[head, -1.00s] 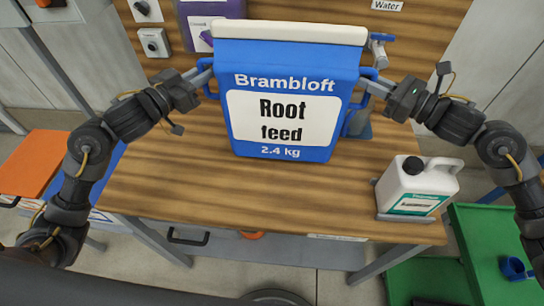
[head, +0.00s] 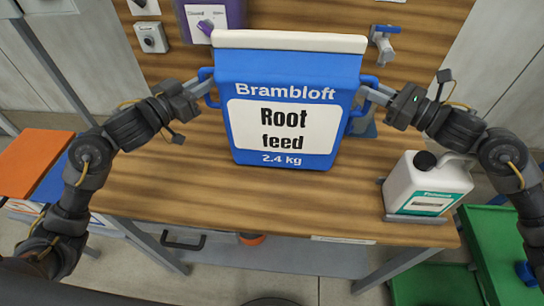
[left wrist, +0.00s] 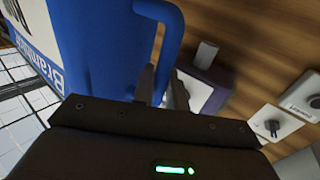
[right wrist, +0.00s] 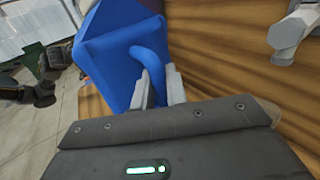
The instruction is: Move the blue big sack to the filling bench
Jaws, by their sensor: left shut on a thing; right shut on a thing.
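The blue big sack (head: 225,120) has a white top and a "Brambloft Root feed 2.4 kg" label. It is upright over the wooden bench top (head: 150,190); whether its base touches the wood I cannot tell. My left gripper (head: 208,86) is shut on its left side handle, and the blue handle (left wrist: 168,40) shows at the fingers in the left wrist view. My right gripper (head: 374,96) is shut on the right side handle, also seen in the right wrist view (right wrist: 148,62). The sack hides the bench behind it.
A white jug (head: 408,182) with a black cap stands on the bench's right. A tap (head: 383,44), a purple container (head: 207,20) and a knob box (head: 150,38) are at the back panel. Green trays (head: 500,250) lie low right, orange (head: 30,163) and blue surfaces low left. The bench front is clear.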

